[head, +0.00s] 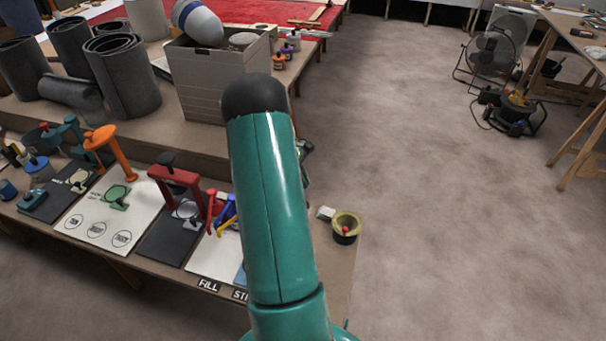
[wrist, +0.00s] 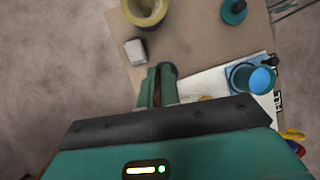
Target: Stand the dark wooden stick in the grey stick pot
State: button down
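In the wrist view my gripper (wrist: 157,78) points down over the brown board, its two teal fingers close together. A thin dark brown strip (wrist: 157,92) shows between them; it may be the dark wooden stick, but I cannot tell whether it is gripped. A dark rounded shape (wrist: 170,68) shows at the right fingertip, too small to name. I cannot clearly make out the grey stick pot in either view. In the head view my own teal arm hides the gripper and the bench area behind it.
A yellowish pot (head: 346,226) stands at the bench's right end, and also at the top of the wrist view (wrist: 146,9). A small pale block (wrist: 135,51) lies beside it. A blue cup (wrist: 257,79) stands at right. A red stand (head: 178,180) and orange stand (head: 104,142) are left.

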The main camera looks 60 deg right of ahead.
notch_tip(320, 180, down, 7)
dwell(0.8)
dwell(0.4)
jog(key=c, duration=1.5)
grip_release()
jog(key=shift+c, duration=0.2)
jog(key=shift+o, duration=0.4)
jog(key=o, duration=0.7)
jog(key=shift+r, duration=0.15)
jog(key=shift+r, duration=4.85)
